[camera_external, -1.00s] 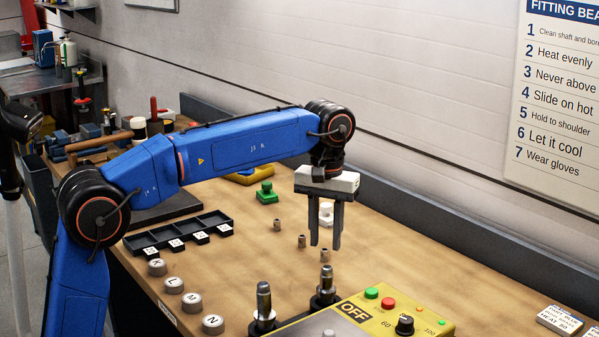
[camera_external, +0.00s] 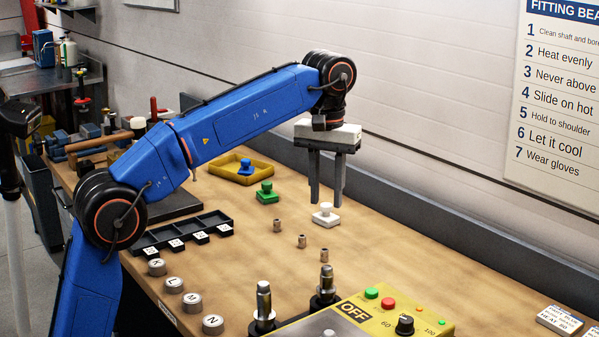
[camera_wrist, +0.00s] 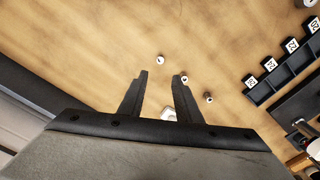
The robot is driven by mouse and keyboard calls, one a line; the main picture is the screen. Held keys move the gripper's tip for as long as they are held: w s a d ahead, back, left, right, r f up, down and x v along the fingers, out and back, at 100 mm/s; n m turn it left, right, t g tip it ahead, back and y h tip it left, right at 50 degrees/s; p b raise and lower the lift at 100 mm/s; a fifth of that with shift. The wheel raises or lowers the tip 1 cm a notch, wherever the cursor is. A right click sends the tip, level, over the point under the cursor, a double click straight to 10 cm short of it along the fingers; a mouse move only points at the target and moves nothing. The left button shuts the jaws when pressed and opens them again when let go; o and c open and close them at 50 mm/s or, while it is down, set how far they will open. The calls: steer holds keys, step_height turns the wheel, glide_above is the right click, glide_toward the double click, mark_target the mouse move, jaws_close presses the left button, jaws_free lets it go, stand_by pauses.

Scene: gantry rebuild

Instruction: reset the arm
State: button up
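My gripper (camera_external: 327,201) hangs above the wooden bench, pointing down, with its two fingers apart and nothing between them. It also shows in the wrist view (camera_wrist: 160,76), open over the bench top. In the external view my blue arm reaches up and across from the lower left. A white knobbed block (camera_external: 326,217) stands on the bench below and behind the fingers; in the wrist view it is partly hidden (camera_wrist: 169,114).
Several small metal bushings (camera_external: 301,241) stand on the bench. A green block (camera_external: 266,195) and a yellow tray (camera_external: 226,172) with a blue block (camera_external: 245,167) lie farther back. A black rack (camera_external: 160,238), lettered knobs (camera_external: 192,302), upright shafts (camera_external: 264,300) and a yellow heater box (camera_external: 420,316) stand nearer.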

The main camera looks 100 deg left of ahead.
steer(key=shift+d, duration=0.1)
steer(key=s+d+r+m+t+y, duration=0.1)
steer(key=s+d+m, duration=0.15)
steer(key=d, duration=0.65)
steer(key=s+d+m+t, duration=0.15)
steer(key=s+d, duration=0.25)
steer(key=d, duration=0.5)
steer(key=s+d+f+m+t, duration=0.1)
steer(key=s+d+f+m, duration=0.35)
steer(key=s+d, duration=0.65)
steer(key=s+d+f+m, duration=0.2)
steer(key=s+d+f, duration=0.2)
steer(key=f, duration=0.5)
steer(key=s+d+f+m+t, duration=0.1)
steer(key=s+d+f+m, duration=0.1)
steer(key=f, duration=0.7)
steer(key=s+d+f+m+h, duration=0.1)
steer(key=s+d+f+m, duration=0.1)
steer(key=s+d+f, duration=0.3)
step_height(320, 180, down, 4)
steer(key=shift+s+d, duration=0.35)
steer(key=shift+d, duration=0.4)
steer(key=shift+m, duration=0.25)
